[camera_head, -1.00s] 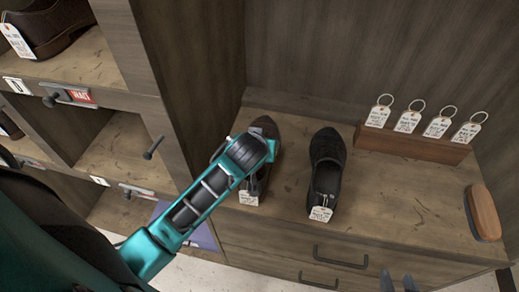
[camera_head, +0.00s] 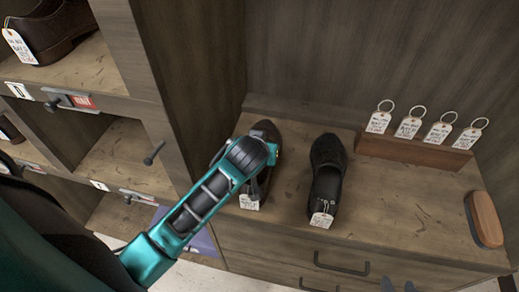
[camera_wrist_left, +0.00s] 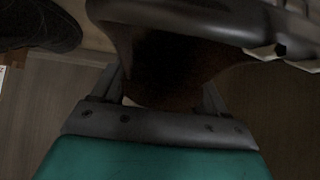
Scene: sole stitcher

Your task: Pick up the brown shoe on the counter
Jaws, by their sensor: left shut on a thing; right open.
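The brown shoe (camera_head: 265,129) stands at the left of the counter (camera_head: 420,215), with a white tag at its near end. My left forearm and wrist cover much of it in the head view. In the left wrist view, my left gripper (camera_wrist_left: 163,98) is shut on the brown shoe (camera_wrist_left: 178,75), with a finger on each side of it. The fingertips are hidden in the head view. I cannot tell whether the shoe is clear of the counter. My right gripper (camera_head: 398,286) is open and empty at the bottom edge, only its tips showing.
A black shoe (camera_head: 328,172) with a white tag stands just right of the brown one. A wooden rack (camera_head: 415,153) with several key tags is at the back, and a brush (camera_head: 484,219) at the right edge. Shelves with another brown shoe (camera_head: 55,30) are left.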

